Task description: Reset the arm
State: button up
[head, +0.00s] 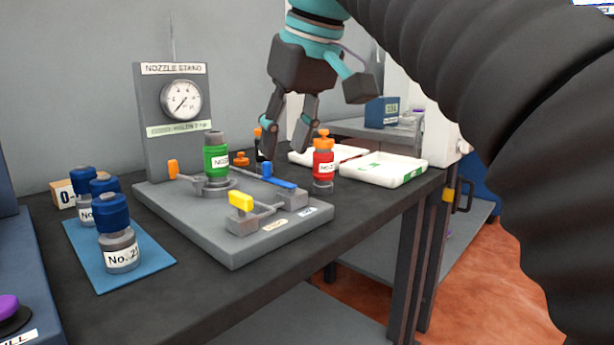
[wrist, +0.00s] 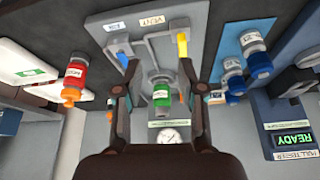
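My gripper (head: 286,152) hangs fingers-down over the nozzle stand (head: 185,215), to the right of the green-labelled bottle in the head view. Its fingers are apart with nothing held between them; the wrist view also shows the open gripper (wrist: 159,65). The green bottle (head: 216,157) stands upright on the stand's round seat. In the wrist view the green bottle (wrist: 161,93) appears between the fingers, but beyond them. The stand carries an orange lever (head: 173,169), a blue lever (head: 279,176) and a yellow lever (head: 241,201).
A red bottle (head: 323,162) stands right of the stand, near white trays (head: 380,170). Blue-capped bottles (head: 118,240) stand on a blue mat (head: 150,262) at left. A gauge (head: 181,100) is on the stand's back panel. In the wrist view a tester screen reads READY (wrist: 292,139).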

jog(key=s+d+f+m+h, duration=0.1)
jog(key=s+d+f, duration=0.3)
jog(key=f, duration=0.7)
jog(key=s+d+f+m+t+h, duration=0.1)
jog(key=s+d+f+m, duration=0.3)
jog(key=d+f, duration=0.5)
jog(key=s+d+f+m+t+h, duration=0.1)
jog(key=s+d+f+m, duration=0.2)
jog(key=d+f, duration=0.4)
notch_tip(320, 180, down, 8)
jog(key=shift+s+d+f, duration=0.2)
jog(key=shift+s, duration=0.65)
